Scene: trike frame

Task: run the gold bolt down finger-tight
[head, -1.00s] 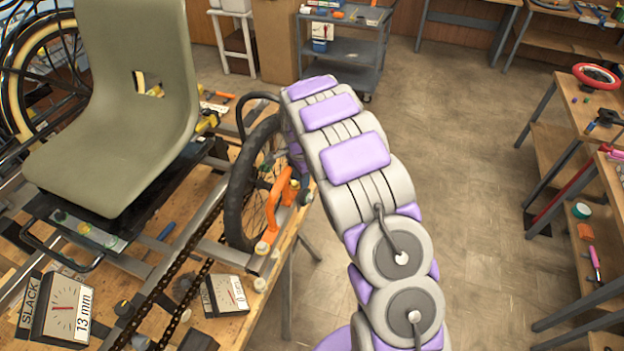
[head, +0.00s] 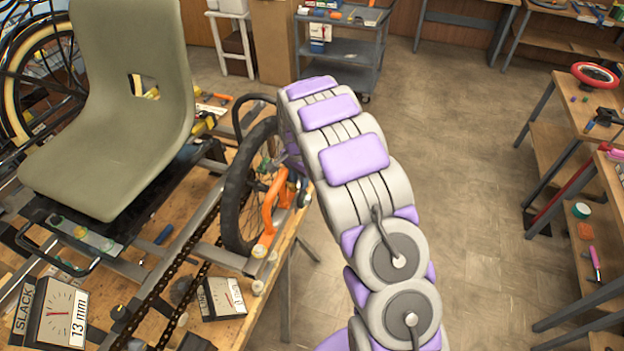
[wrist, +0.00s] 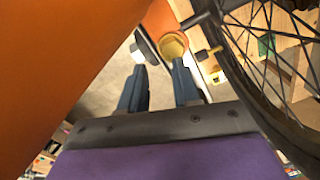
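In the wrist view the gold bolt (wrist: 173,47) shows as a round gold head at the end of an orange part (wrist: 160,18). My gripper (wrist: 161,66) has its two dark fingers apart, with floor visible between them. The right fingertip overlaps the lower edge of the bolt head; I cannot tell whether it touches. The left fingertip is beside a pale grey piece, left of the bolt. In the head view an orange bracket (head: 268,212) stands beside the small wheel (head: 236,195); my gripper is mostly hidden there behind my arm.
The spoked wheel (wrist: 262,110) is close on the right of my gripper, and a large orange surface (wrist: 55,60) is close on the left. A dial marked 13 mm (head: 60,312) and a second dial (head: 222,298) stand on the wooden bench.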

